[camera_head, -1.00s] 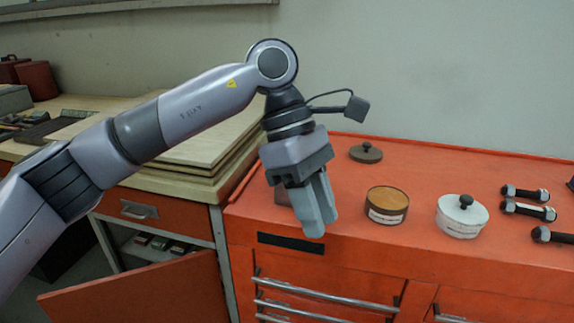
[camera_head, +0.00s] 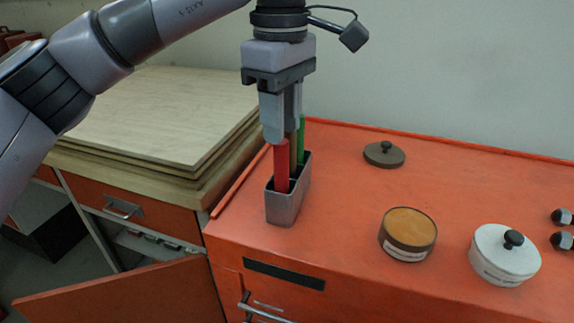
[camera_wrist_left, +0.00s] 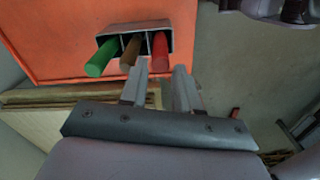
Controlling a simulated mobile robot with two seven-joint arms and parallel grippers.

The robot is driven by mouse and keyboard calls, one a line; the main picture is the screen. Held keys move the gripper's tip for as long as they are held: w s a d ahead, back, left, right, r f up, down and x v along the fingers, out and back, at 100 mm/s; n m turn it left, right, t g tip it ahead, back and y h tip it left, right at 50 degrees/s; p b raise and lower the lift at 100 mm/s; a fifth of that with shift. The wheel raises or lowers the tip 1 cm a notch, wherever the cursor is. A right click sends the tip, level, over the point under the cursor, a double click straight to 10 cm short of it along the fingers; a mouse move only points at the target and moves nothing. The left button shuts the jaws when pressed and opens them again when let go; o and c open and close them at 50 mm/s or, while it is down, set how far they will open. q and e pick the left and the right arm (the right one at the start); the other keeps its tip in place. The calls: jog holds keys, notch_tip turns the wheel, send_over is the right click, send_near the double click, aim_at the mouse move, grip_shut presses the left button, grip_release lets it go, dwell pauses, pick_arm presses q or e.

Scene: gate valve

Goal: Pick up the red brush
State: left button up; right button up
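The red brush (camera_head: 281,167) stands upright in a grey metal holder (camera_head: 287,207) on the orange cabinet top; only its handle shows. My left gripper (camera_head: 281,130) points down above the holder, with its fingers at the top of the red handle. In the left wrist view the fingers (camera_wrist_left: 161,75) are apart, with the end of the red handle (camera_wrist_left: 160,55) between them and gaps beside it. A brown handle (camera_wrist_left: 130,52) and a green handle (camera_wrist_left: 103,57) stand in the same holder, the brown one nearest. My right gripper is not in view.
A brown-topped tin (camera_head: 408,234), a white lidded pot (camera_head: 504,255) and a dark lid (camera_head: 384,154) are to the right on the cabinet. Stacked boards (camera_head: 160,110) lie to the left. The cabinet top just right of the holder is clear.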

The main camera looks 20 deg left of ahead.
aim_at(281, 158)
pick_arm(q)
notch_tip(281, 158, down, 7)
jog(key=shift+r+p, duration=0.1)
jog(key=shift+p, duration=0.4)
grip_shut()
